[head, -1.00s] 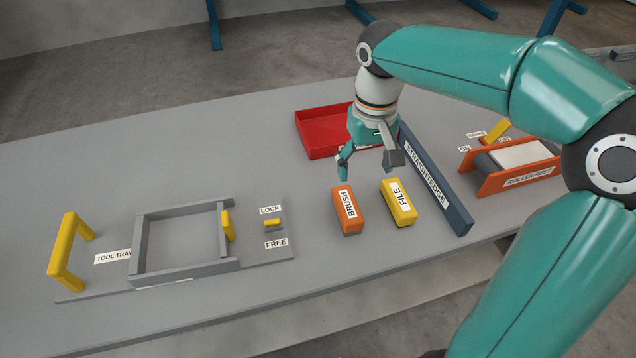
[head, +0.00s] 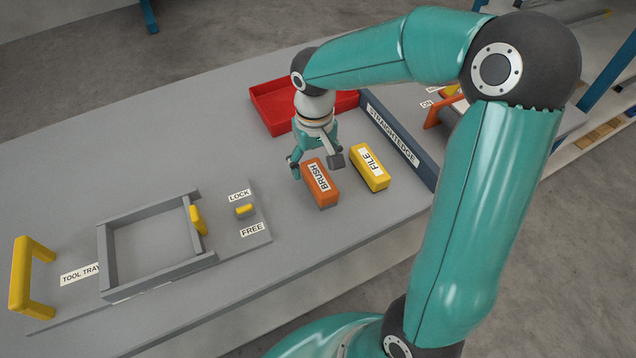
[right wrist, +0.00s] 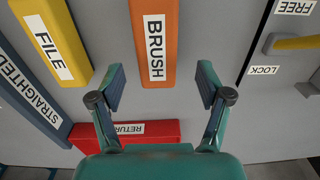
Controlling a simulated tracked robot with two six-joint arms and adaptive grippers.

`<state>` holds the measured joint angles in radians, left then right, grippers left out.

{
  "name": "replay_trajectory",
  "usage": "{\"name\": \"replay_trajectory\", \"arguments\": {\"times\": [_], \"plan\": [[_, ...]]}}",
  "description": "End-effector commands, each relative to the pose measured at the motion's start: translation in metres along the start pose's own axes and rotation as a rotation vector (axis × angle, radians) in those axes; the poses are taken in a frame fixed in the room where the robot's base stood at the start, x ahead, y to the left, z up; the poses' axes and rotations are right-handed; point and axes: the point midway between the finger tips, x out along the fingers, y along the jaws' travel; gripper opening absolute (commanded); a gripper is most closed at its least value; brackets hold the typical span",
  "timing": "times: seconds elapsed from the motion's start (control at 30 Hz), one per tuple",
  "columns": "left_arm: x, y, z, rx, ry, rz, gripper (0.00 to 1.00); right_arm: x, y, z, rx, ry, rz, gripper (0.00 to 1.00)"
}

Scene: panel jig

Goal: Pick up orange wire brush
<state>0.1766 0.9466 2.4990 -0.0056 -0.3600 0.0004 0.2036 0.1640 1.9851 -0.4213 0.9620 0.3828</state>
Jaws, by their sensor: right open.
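The orange wire brush (head: 321,187), a block labelled BRUSH, lies on the grey bench. My right gripper (head: 316,168) is open above the brush's far end in the head view. In the right wrist view the brush (right wrist: 155,70) extends down between the open fingers of my right gripper (right wrist: 160,92), with a gap on each side. The gripper holds nothing. My left gripper is not in view.
A yellow FILE block (head: 376,178) lies just right of the brush, with the dark straightedge (head: 405,150) beyond it. A red tray (head: 270,112) stands behind. A grey tool tray frame (head: 108,262) with yellow handle and LOCK/FREE latch (head: 244,209) is at left.

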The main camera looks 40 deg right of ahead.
Motion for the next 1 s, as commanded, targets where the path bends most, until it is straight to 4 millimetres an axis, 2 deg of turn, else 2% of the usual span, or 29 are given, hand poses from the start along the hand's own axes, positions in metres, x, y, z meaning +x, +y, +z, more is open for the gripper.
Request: {"name": "replay_trajectory", "arguments": {"times": [0.17,0.43,0.73,0.77,1.0], "plan": [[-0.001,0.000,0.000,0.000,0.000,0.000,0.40,0.011,0.001,0.002,0.000,-0.003,0.001,0.77],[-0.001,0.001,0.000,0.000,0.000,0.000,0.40,0.048,0.003,0.006,-0.001,-0.003,0.000,0.77],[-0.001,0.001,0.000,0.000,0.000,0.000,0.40,0.054,0.003,0.006,-0.001,0.000,-0.002,0.77],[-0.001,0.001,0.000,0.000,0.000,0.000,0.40,0.054,0.003,0.006,-0.001,0.000,-0.002,0.75],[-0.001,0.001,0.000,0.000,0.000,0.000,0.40,0.054,0.003,0.006,-0.001,0.000,-0.002,0.35]]}}
